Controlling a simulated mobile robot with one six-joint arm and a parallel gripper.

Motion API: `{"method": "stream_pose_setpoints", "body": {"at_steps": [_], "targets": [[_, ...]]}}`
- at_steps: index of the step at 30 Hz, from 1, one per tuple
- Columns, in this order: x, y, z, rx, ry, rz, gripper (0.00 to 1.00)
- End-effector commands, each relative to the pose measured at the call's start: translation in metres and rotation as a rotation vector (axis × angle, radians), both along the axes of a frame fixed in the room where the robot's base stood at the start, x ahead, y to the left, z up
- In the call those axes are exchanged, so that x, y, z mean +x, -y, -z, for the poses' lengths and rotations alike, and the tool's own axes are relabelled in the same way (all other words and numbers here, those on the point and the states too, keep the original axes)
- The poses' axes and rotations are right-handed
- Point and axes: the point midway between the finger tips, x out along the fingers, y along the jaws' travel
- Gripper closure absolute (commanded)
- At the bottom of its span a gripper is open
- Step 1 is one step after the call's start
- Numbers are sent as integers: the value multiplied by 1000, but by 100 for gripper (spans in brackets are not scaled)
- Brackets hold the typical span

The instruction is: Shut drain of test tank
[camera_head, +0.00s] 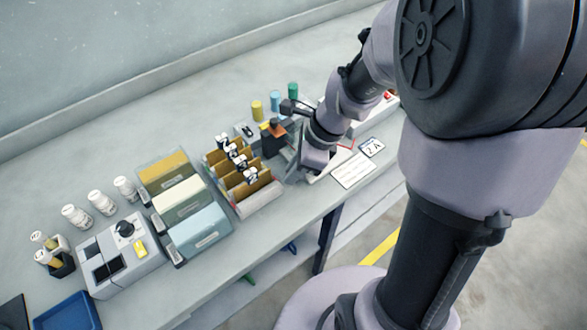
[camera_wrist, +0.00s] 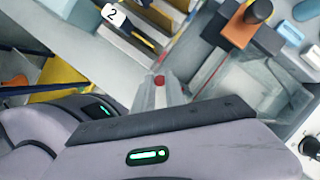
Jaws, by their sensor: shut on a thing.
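The clear-walled test tank (camera_wrist: 262,88) is right of my gripper in the wrist view. In the head view it stands mostly behind my wrist. My gripper (camera_wrist: 160,92) reaches low beside the tank, its grey fingers close together around a small red knob (camera_wrist: 159,80), which looks like the drain handle. Only the knob's top shows; the fingers hide the rest, and I cannot tell the drain's position. In the head view, my gripper (camera_head: 308,172) is near the bench's front edge, its fingertips hidden.
A rack with brown boards and numbered tags (camera_head: 240,172) stands close left of my gripper. An orange block with a black knob (camera_wrist: 250,22) is behind it. Yellow, blue and green cylinders (camera_head: 275,102) stand at the back. A card (camera_head: 353,170) lies to the right.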

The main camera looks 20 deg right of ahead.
Motion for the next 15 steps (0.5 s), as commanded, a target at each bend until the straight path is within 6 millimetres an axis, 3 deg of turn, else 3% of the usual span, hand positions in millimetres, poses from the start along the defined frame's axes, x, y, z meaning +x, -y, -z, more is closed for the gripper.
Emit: {"method": "stream_pose_setpoints", "body": {"at_steps": [8, 15], "targets": [[-1, 1, -1, 0, -2, -38, 100], [-5, 5, -3, 0, -3, -186, 100]]}}
